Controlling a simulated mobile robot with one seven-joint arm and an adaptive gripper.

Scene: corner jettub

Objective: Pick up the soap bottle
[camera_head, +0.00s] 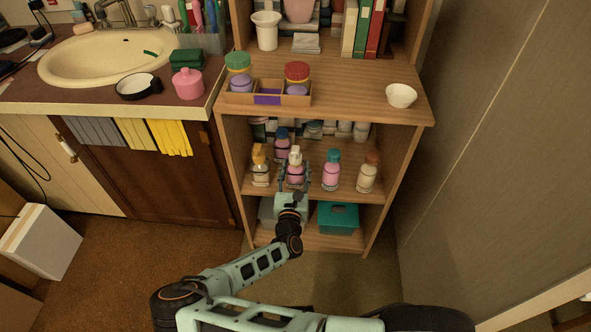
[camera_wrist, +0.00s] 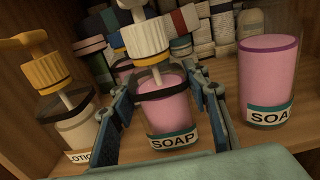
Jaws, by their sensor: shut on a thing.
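The soap bottle (camera_head: 295,171) has a white pump, pink contents and a dark band. It is on the middle shelf of the wooden unit. In the wrist view the same soap bottle (camera_wrist: 168,108) shows a "SOAP" label and leans a little in the picture. My gripper (camera_head: 295,181) reaches into the shelf from the front. In the wrist view my gripper (camera_wrist: 165,95) has one finger on each side of the bottle and is shut on it. Whether its base touches the shelf is hidden.
A lotion bottle (camera_wrist: 68,115) with an orange pump stands close at left. Another pink soap bottle (camera_wrist: 268,80) stands at right, with a pale bottle (camera_head: 367,173) beyond it. A purple-pink bottle (camera_head: 282,142) is behind. The upper shelf board (camera_head: 350,95) is overhead.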

